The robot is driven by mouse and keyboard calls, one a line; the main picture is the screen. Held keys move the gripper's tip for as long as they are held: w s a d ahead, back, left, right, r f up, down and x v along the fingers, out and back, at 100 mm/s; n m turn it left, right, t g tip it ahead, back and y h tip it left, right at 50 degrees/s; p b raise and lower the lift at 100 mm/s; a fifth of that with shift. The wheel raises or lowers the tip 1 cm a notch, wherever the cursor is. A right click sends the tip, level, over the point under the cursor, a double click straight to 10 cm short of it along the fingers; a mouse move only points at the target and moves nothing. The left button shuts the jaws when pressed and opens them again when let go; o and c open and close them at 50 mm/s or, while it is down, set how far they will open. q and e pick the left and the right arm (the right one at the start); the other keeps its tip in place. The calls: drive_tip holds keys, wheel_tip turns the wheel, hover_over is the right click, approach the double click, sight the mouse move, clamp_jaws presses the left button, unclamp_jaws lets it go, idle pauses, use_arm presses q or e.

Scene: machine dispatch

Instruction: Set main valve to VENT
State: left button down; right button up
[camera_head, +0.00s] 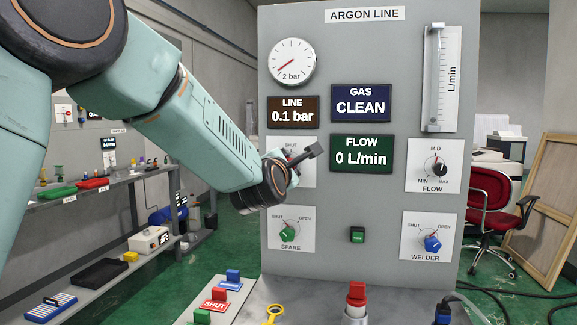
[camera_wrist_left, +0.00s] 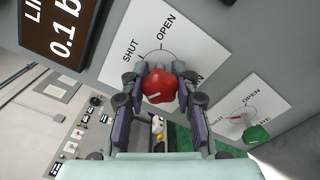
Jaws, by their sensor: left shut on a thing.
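The main valve's red knob (camera_wrist_left: 160,87) sits on a white plate (camera_wrist_left: 166,45) marked SHUT and OPEN. Part of the plate is hidden by my fingers, and I see no VENT mark. A pale line shows on the knob's face. My left gripper (camera_wrist_left: 161,74) is shut on the red knob, one finger on each side. My right gripper is not in view.
The grey panel (camera_head: 376,205) also bears a green SPARE knob (camera_head: 287,233), a blue WELDER knob (camera_head: 432,242) and a black FLOW knob (camera_head: 439,169). Displays read LINE 0.1 bar (camera_head: 293,112), GAS CLEAN (camera_head: 361,103) and FLOW 0 L/min (camera_head: 361,153). Tagged blocks (camera_head: 215,299) lie below.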

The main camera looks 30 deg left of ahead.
use_arm(q)
drive_tip(key=shift+f, duration=0.3)
drive_tip(key=c, duration=1.5)
unclamp_jaws()
drive_tip(key=o, duration=0.5)
drive_tip(key=shift+s+r, duration=0.1)
drive_tip(key=shift+r, duration=0.15)
drive_tip(key=shift+v, duration=3.7)
drive_tip(key=shift+f, duration=0.15)
